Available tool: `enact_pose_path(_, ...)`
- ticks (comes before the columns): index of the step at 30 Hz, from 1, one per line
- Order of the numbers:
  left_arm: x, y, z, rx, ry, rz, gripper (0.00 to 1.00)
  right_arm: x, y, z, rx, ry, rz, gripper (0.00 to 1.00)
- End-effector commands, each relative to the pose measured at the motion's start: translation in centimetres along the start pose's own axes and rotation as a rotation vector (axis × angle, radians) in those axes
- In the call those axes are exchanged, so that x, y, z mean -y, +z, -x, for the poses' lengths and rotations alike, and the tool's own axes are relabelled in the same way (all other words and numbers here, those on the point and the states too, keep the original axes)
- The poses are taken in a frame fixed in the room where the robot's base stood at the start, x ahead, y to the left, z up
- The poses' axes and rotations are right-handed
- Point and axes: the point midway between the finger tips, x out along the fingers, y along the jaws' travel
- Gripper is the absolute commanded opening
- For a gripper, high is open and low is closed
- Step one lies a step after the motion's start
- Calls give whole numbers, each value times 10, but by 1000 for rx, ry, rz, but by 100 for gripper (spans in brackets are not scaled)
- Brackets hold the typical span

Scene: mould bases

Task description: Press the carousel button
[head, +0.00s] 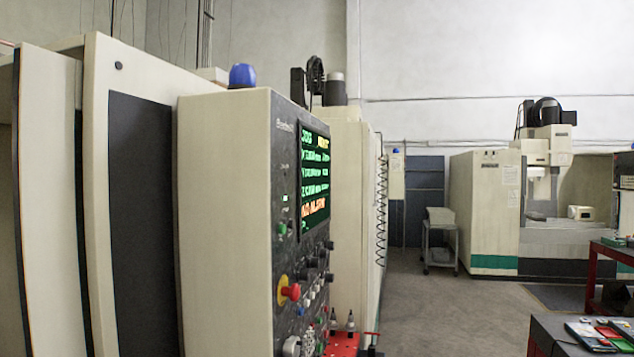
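A control panel (300,215) on a tall beige machine cabinet faces right and shows at a steep angle. Its dark screen has green, white and orange text. Below and beside the screen are a red mushroom button on a yellow collar (289,291), a green button (282,229), dark knobs (312,277) and several small buttons. The labels are too small to read, so I cannot tell which one is the carousel button. Neither of my grippers is in view.
A red surface with pointed tools (343,343) stands close below the panel. A grey cart (440,240) and another beige machine (485,211) stand farther back. A dark-topped bench (550,330) with coloured items is at lower right. The grey floor (440,310) between is clear.

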Motion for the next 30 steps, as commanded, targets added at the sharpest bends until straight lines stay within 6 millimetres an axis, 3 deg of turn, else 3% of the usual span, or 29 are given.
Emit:
enact_pose_path(1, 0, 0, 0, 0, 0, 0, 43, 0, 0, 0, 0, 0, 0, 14)
enact_pose_path(4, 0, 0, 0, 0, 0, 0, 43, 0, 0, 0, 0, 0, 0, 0)
enact_pose_path(30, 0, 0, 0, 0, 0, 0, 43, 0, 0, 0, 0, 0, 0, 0)
